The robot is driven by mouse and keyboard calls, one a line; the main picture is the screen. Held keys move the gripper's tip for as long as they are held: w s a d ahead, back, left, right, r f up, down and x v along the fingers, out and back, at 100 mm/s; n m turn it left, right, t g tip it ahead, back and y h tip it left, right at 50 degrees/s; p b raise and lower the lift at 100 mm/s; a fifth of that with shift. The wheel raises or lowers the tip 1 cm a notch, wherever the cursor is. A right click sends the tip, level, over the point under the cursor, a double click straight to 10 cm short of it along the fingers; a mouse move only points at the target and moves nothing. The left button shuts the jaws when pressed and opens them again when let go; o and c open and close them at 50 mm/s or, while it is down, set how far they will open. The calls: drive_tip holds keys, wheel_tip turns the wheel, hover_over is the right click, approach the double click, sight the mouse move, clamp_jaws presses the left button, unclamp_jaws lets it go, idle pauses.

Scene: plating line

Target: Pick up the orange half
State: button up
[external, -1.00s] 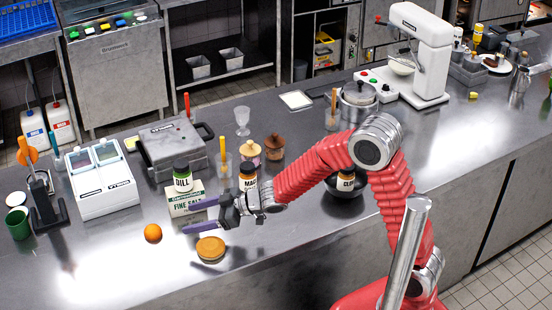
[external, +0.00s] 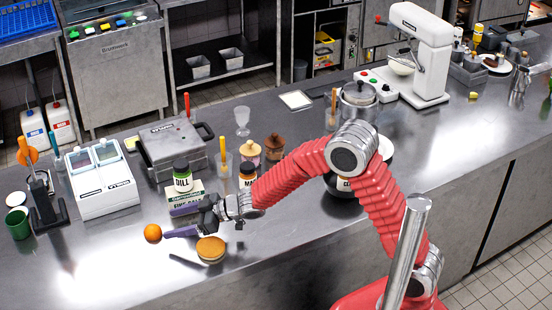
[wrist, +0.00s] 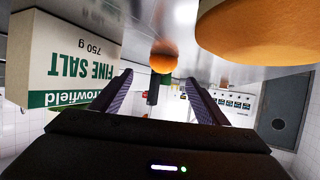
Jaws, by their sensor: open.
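The orange half (external: 152,233) is a small round orange piece on the steel counter, left of my gripper in the external view. In the wrist view the orange half (wrist: 164,56) shows ahead, in line with the gap between my fingers. My gripper (external: 176,221) is low over the counter and points left toward it. Its purple fingers are apart with nothing between them, and the wrist view shows both fingers (wrist: 158,88). The near fingertip looks close to the orange half in the external view; I cannot tell if they touch.
The Fine Salt box (external: 203,188) stands right beside the far finger, with the dill jar (external: 182,177) above it. A round tan bun-like item (external: 211,250) lies just in front of my gripper. A white two-lidded unit (external: 102,178) and a green cup (external: 18,224) stand farther left.

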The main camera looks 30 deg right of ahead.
sight(158, 229)
drive_tip(key=shift+x, duration=0.9)
drive_tip(key=shift+a, duration=0.1)
drive_tip(key=shift+s+x, duration=0.2)
drive_tip(key=shift+x, duration=2.35)
drive_tip(key=shift+f, duration=0.15)
drive_tip(key=shift+c, duration=0.5)
drive_tip(key=c, duration=1.1)
